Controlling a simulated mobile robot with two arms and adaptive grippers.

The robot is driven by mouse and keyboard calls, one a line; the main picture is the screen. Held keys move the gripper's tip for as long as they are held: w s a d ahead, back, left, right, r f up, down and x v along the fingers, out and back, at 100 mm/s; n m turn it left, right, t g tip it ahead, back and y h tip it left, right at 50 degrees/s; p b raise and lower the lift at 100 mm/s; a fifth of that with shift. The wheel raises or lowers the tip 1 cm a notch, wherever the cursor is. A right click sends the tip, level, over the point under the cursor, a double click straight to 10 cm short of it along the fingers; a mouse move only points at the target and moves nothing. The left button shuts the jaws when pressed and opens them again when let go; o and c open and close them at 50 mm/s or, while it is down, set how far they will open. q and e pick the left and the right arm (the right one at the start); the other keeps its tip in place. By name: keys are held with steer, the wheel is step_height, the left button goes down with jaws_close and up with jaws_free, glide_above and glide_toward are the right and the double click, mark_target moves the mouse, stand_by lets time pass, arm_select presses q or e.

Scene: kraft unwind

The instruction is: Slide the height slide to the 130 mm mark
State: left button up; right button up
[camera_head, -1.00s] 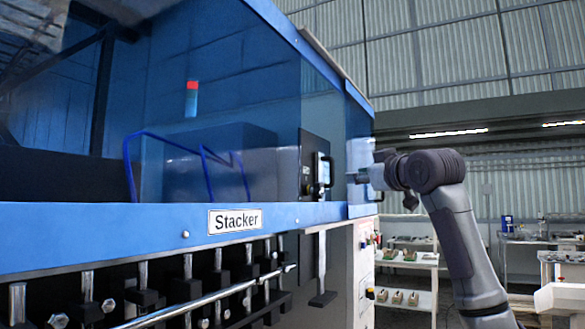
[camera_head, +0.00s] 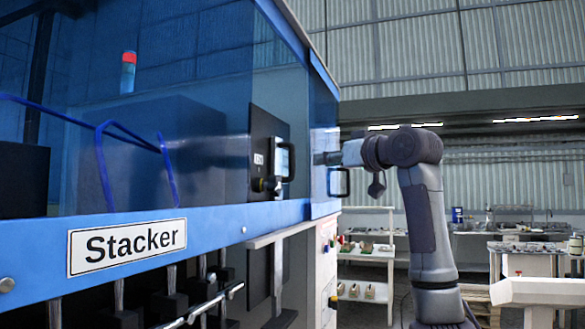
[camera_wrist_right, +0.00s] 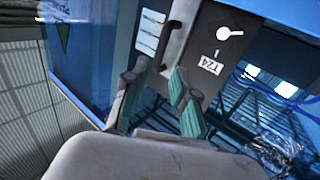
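The same panel (camera_head: 262,135) shows in the head view, left of the gripper. I cannot make out the height slide or a millimetre scale. My left gripper is not in view.
A white Stacker sign (camera_head: 127,246) is on the blue beam. Metal rods (camera_head: 200,310) and black blocks are below it. Another black handle (camera_head: 341,182) is just below my gripper. Shelves (camera_head: 362,255) and benches (camera_head: 530,250) stand at the back right.

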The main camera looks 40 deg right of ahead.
mark_target(294, 161)
steer(key=w+p, duration=0.1)
steer(key=w, duration=0.1)
steer(key=w+r+p, duration=0.1)
steer(key=w+p, duration=0.2)
steer(key=w, duration=0.2)
steer(key=shift+r+p, duration=0.15)
steer(key=shift+p, duration=0.15)
steer(key=w, duration=0.1)
steer(key=w+p, duration=0.1)
steer(key=w, duration=0.1)
steer(key=w+d+p, duration=0.1)
steer(key=w, duration=0.1)
steer(key=shift+w+f, duration=0.25)
steer(key=shift+f, duration=0.05)
steer(key=shift+w+p, duration=0.1)
steer(key=shift+p, duration=0.2)
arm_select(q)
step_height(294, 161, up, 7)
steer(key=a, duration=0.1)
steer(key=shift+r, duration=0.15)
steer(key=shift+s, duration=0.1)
